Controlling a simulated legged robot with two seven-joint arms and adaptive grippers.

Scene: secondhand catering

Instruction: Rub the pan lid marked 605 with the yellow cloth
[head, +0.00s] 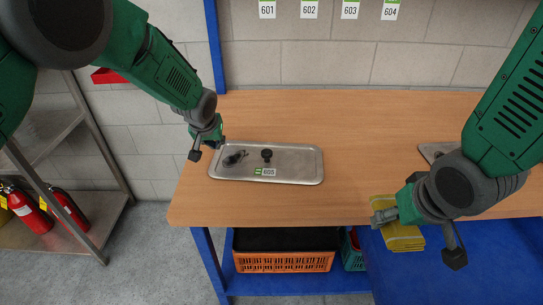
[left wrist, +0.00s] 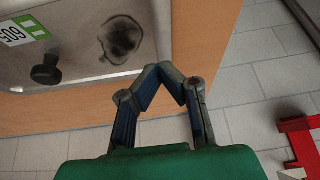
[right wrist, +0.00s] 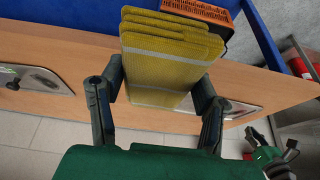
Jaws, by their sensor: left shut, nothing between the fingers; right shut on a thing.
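The steel pan lid marked 605 (head: 300,164) lies flat on the wooden table, with a black knob (head: 267,155) and a dark smudge (head: 236,158) left of the knob. The lid also shows in the left wrist view (left wrist: 78,75). My left gripper (head: 195,154) is shut and empty, just off the lid's left end; its fingertips meet in the left wrist view (left wrist: 166,68). My right gripper (head: 412,232) is shut on the folded yellow cloth (head: 403,240), held at the table's front edge. The cloth fills the space between the fingers in the right wrist view (right wrist: 165,60).
A second steel lid (head: 430,152) lies partly hidden behind my right arm. An orange crate (head: 285,262) stands on the blue shelf below the table. Red fire extinguishers (head: 28,212) stand at the left. The wooden table (head: 345,125) is clear between the lids.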

